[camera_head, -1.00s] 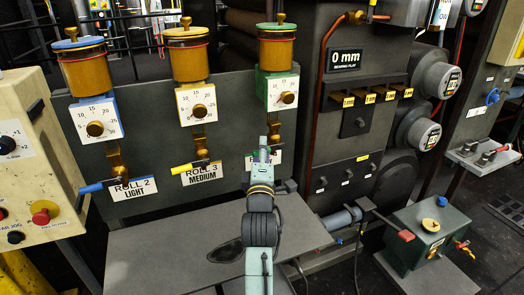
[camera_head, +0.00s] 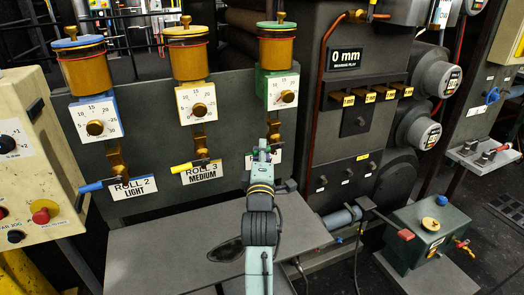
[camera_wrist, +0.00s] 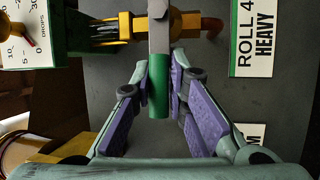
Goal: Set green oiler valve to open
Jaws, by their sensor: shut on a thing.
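The green oiler (camera_head: 276,48) has a green lid, an amber cup and a white dial (camera_head: 282,91) on the upright grey panel. Its brass valve body (camera_wrist: 185,22) shows in the wrist view, with a grey lever (camera_wrist: 159,38) ending in a green handle (camera_wrist: 158,85). The lever lies crosswise to the brass pipe line. My gripper (camera_wrist: 160,88) is shut on the green handle, with a purple pad on each side. In the head view my gripper (camera_head: 263,150) hides most of this valve and its label. The ROLL 4 HEAVY label (camera_wrist: 253,38) is clear in the wrist view.
The blue oiler (camera_head: 82,62) and yellow oiler (camera_head: 190,55) stand left of the green one. The yellow handle (camera_head: 182,168) is close on the left. A grey plate (camera_head: 150,255) lies below. A grey housing (camera_head: 350,130) with small levers is on the right.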

